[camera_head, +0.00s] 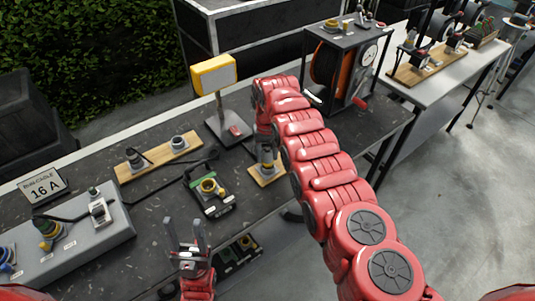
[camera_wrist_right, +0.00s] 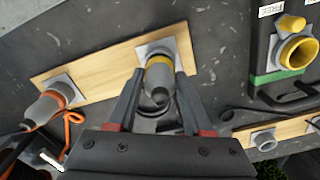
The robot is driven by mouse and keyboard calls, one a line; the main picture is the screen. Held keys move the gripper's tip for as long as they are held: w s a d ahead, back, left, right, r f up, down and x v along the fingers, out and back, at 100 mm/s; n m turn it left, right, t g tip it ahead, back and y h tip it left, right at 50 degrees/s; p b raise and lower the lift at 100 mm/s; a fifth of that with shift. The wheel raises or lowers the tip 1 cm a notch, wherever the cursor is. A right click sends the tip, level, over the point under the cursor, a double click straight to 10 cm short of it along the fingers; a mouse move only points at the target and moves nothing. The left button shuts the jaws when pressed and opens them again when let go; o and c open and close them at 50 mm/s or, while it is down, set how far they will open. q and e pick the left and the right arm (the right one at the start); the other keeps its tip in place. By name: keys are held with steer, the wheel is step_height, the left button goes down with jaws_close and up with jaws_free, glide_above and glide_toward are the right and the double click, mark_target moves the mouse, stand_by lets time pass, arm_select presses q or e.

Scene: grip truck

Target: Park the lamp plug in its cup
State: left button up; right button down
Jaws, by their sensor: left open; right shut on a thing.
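The grey lamp plug with a yellow ring (camera_wrist_right: 158,82) is between the fingers of my right gripper (camera_wrist_right: 157,72), which is shut on it. In the right wrist view the plug's front end meets a grey square cup base (camera_wrist_right: 184,46) on a wooden board (camera_wrist_right: 105,60). How deep it sits cannot be told. In the head view the plug (camera_head: 266,157) is upright over the board (camera_head: 262,182), partly hidden by my arm. My left gripper (camera_head: 187,236) is open and empty near the bench's front edge. The yellow lamp (camera_head: 214,75) stands on a grey base behind.
A second, orange-ringed plug (camera_wrist_right: 45,103) stands in another cup on the board. A box with a yellow socket (camera_head: 209,187) lies left of my right gripper.

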mark_target(268, 148)
steer(key=shift+f+b, duration=0.6)
steer(key=shift+f, duration=0.05)
jaws_free()
steer(key=shift+r, duration=0.15)
stand_by(0.3)
steer(key=shift+r+p, duration=2.3)
steer(key=shift+r, duration=0.1)
